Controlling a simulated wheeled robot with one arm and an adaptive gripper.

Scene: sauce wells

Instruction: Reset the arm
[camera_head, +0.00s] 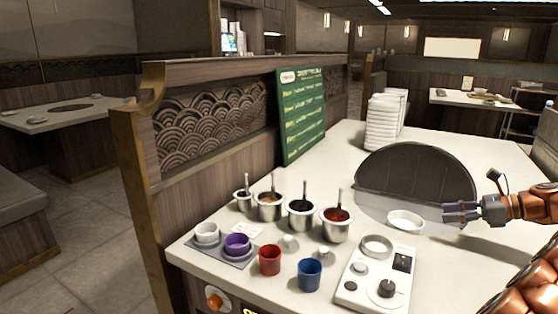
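My gripper (461,213) reaches in from the right on my orange arm, its fingers pointing left. Two fingers show apart with nothing seen between them. A white bowl (405,220) sits just left of the fingertips, at the front of the dark round grill plate (415,178); I cannot tell whether they touch. Several metal sauce wells with utensils stand in a row, among them one with red sauce (336,226) and one with dark sauce (301,216). A red cup (269,260) and a blue cup (309,274) stand in front of them.
A white device with knobs (367,296) sits at the counter's front. A green menu board (302,113) and a white stack (385,122) stand behind. The counter's right part looks clear.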

